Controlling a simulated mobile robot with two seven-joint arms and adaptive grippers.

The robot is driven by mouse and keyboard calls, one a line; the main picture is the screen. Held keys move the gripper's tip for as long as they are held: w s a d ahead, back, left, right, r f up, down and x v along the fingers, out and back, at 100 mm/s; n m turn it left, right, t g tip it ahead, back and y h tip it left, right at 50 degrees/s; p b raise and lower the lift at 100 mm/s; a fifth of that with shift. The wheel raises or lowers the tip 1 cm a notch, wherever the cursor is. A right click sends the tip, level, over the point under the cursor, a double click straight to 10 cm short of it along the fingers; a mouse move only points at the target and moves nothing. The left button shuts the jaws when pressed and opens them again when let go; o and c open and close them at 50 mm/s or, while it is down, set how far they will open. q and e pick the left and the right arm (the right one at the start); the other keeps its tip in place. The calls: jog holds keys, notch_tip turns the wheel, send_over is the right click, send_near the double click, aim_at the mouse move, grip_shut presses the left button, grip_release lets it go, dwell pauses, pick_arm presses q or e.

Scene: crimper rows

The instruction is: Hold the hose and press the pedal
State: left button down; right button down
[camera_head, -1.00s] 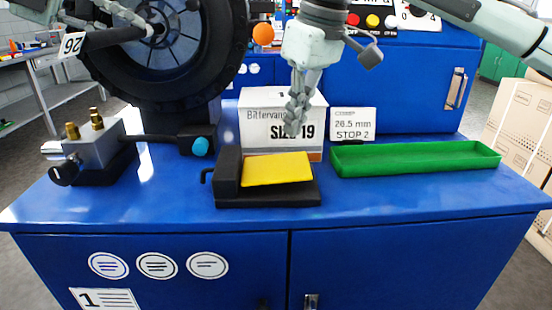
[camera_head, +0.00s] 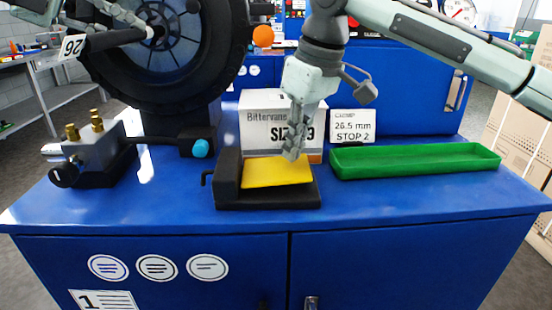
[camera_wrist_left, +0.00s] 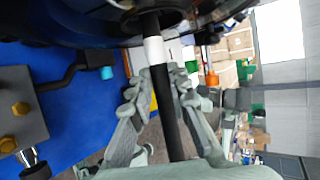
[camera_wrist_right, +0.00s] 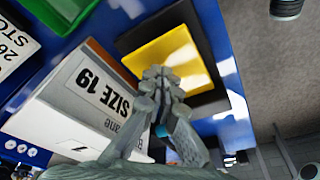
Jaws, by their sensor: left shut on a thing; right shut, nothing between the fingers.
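The black hose (camera_head: 112,38) runs into the middle of the big dark crimper wheel (camera_head: 168,60) at the upper left. My left gripper (camera_head: 138,20) is shut on the hose; in the left wrist view its fingers (camera_wrist_left: 160,80) lie around it, close to a white band (camera_wrist_left: 155,50). The pedal, a yellow plate (camera_head: 268,174) on a black base (camera_head: 262,201), sits on the blue bench and also shows in the right wrist view (camera_wrist_right: 178,62). My right gripper (camera_head: 291,156) is shut and empty, fingertips down at the yellow plate's far edge. Whether they touch it I cannot tell.
A white "SIZE 19" box (camera_head: 262,122) stands just behind the pedal. A "26.5 mm STOP 2" card (camera_head: 352,125) and an empty green tray (camera_head: 420,162) are to its right. A grey block with brass fittings (camera_head: 95,145) stands left on the blue bench (camera_head: 410,205).

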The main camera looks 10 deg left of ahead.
jog(key=shift+d+x, duration=0.25)
jog(key=shift+x, duration=1.05)
jog(key=shift+s+f, duration=0.1)
jog(key=shift+s, duration=0.1)
dwell(1.8)
dwell(1.1)
jog(key=shift+w+a+r+v, duration=0.15)
jog(key=shift+a+v, duration=0.1)
jog(key=shift+v, duration=0.9)
jog(key=shift+w+a+v, duration=0.15)
jog(key=shift+a+v, duration=0.1)
jog(key=shift+v, duration=0.9)
jog(key=shift+w+a+r+v, duration=0.1)
jog(key=shift+a+v, duration=0.1)
jog(key=shift+v, duration=0.95)
